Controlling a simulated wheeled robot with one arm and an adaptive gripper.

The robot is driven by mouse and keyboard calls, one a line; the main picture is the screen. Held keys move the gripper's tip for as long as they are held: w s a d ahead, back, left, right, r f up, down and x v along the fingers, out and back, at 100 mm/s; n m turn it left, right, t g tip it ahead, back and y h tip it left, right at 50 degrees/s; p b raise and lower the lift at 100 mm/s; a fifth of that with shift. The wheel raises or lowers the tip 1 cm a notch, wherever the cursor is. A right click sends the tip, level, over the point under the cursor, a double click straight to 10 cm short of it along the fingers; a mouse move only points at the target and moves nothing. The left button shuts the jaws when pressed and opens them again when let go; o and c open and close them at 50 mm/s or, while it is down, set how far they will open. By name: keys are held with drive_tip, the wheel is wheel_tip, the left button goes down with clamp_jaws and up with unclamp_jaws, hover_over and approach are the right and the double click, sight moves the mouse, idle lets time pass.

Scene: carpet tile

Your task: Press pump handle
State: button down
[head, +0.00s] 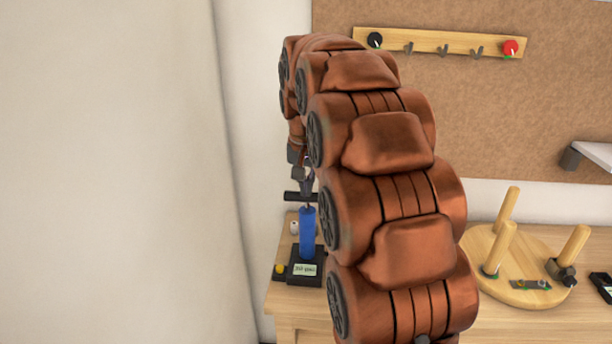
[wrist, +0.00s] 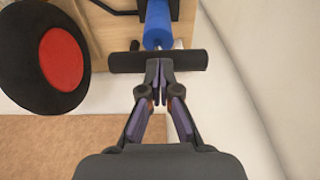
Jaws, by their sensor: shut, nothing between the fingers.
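The pump has a blue cylinder (head: 307,233) upright on a black base (head: 304,268) at the left end of the wooden table. Its black T-shaped handle (head: 292,197) sits at the top of a short rod, above the cylinder. In the wrist view the handle (wrist: 188,60) lies crosswise just past my fingertips, with the blue cylinder (wrist: 158,22) beyond it. My gripper (wrist: 159,64) is shut and empty, its tips at the middle of the handle. They look to be touching it or very close; I cannot tell which. In the head view my gripper (head: 305,182) is partly hidden by my arm.
A black disc with a red centre (wrist: 62,60) is near my gripper in the wrist view. A round wooden board with pegs (head: 510,262) stands right on the table. A hook rail (head: 440,41) hangs on the back board. The wall is close at left.

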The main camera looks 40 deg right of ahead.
drive_tip(key=shift+f+b, duration=0.3)
drive_tip(key=shift+f, duration=1.25)
drive_tip(key=r, duration=0.1)
drive_tip(key=r+p, duration=0.1)
drive_tip(key=r, duration=0.2)
drive_tip(key=shift+s+a+r, duration=0.2)
drive_tip(key=shift+a+r, duration=0.05)
drive_tip(key=shift+r, duration=0.15)
wheel_tip(320, 180, up, 10)
drive_tip(key=s+a+b, duration=0.1)
drive_tip(key=shift+f+b, duration=0.25)
drive_tip(key=shift+b, duration=0.15)
drive_tip(key=shift+s, duration=0.1)
idle(0.5)
